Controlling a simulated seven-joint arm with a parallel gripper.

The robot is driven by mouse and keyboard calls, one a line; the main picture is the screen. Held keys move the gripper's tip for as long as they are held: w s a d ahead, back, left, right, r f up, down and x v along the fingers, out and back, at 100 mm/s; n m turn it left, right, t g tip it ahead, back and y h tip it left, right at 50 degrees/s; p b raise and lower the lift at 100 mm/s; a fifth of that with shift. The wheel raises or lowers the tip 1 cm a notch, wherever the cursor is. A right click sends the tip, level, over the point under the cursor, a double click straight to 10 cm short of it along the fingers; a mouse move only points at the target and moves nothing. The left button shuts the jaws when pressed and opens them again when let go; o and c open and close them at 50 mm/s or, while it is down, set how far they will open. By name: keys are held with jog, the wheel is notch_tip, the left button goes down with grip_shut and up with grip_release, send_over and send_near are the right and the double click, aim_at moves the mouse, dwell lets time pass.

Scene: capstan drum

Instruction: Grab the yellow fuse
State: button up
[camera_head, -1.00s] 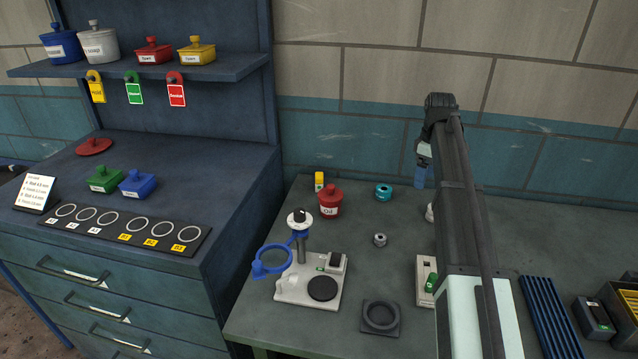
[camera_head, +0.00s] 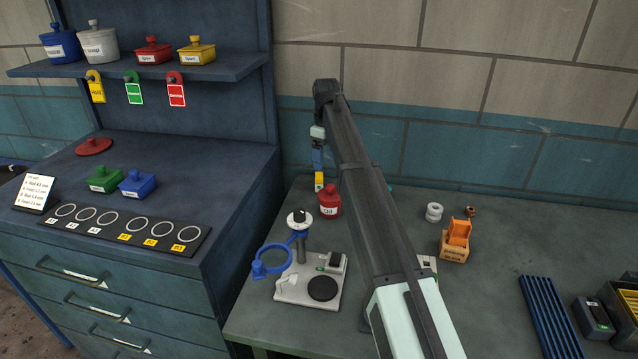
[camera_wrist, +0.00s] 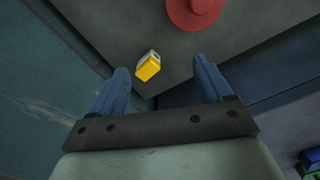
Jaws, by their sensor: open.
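The yellow fuse (camera_head: 319,181) stands at the back left of the grey-green table, just behind and left of the red oil pot. In the wrist view the yellow fuse (camera_wrist: 148,68) shows a yellow body with a pale end and lies beyond and between the two blue fingers. My gripper (camera_head: 318,165) hangs just above the fuse in the head view. In the wrist view my gripper (camera_wrist: 160,75) is open with nothing between its fingers; whether a finger touches the fuse I cannot tell.
The red oil pot (camera_head: 330,203) stands close to the fuse and also shows in the wrist view (camera_wrist: 196,10). The blue cabinet (camera_head: 240,190) is on the left, the tiled wall (camera_head: 480,150) behind. A white stand with a blue ring (camera_head: 272,260) is in front.

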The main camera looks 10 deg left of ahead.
aim_at(319, 175)
jog(key=w+a+m, duration=0.2)
jog(key=m, duration=1.3)
jog(key=w+a+m, duration=0.1)
jog(key=w+m, duration=0.2)
jog(key=m, duration=1.1)
jog(key=f, duration=1.3)
jog(key=shift+s, duration=0.2)
jog(key=shift+c, duration=0.3)
jog(key=c, duration=1)
